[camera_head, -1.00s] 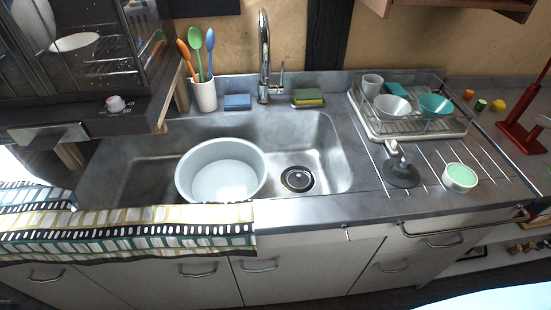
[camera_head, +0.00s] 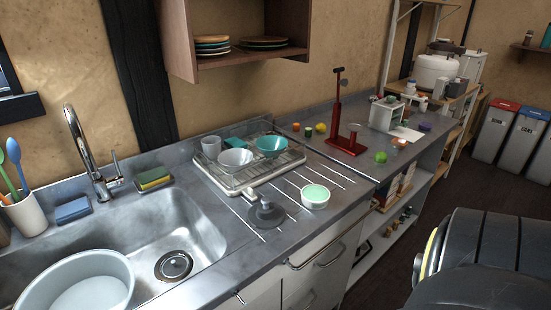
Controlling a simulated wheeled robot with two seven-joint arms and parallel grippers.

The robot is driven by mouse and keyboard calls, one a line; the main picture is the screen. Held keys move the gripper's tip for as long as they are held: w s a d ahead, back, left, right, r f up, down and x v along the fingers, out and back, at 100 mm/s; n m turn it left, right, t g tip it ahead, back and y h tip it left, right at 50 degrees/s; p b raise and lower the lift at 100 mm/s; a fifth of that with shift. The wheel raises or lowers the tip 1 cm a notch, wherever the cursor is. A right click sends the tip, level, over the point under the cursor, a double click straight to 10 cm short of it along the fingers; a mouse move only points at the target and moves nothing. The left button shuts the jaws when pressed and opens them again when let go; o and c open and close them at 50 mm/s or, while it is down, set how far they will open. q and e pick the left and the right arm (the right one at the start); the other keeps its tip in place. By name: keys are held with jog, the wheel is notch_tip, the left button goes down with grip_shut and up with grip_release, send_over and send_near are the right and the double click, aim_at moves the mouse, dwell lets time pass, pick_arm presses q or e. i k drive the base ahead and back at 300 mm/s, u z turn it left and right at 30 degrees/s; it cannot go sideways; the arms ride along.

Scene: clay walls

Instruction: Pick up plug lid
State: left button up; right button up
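The sink's round drain (camera_head: 173,266) shows in the basin floor, beside a large pale basin (camera_head: 82,286) cut off by the lower left edge. Neither of my grippers is in view.
A dish rack (camera_head: 243,180) with bowls and a cup stands behind the plug lid. The tap (camera_head: 90,155), sponges and a utensil cup (camera_head: 27,214) line the sink's back. A red stand (camera_head: 337,142) is farther right. A wall shelf (camera_head: 240,63) holds plates.

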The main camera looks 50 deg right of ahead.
aim_at(266, 215)
jog(key=z, duration=1.5)
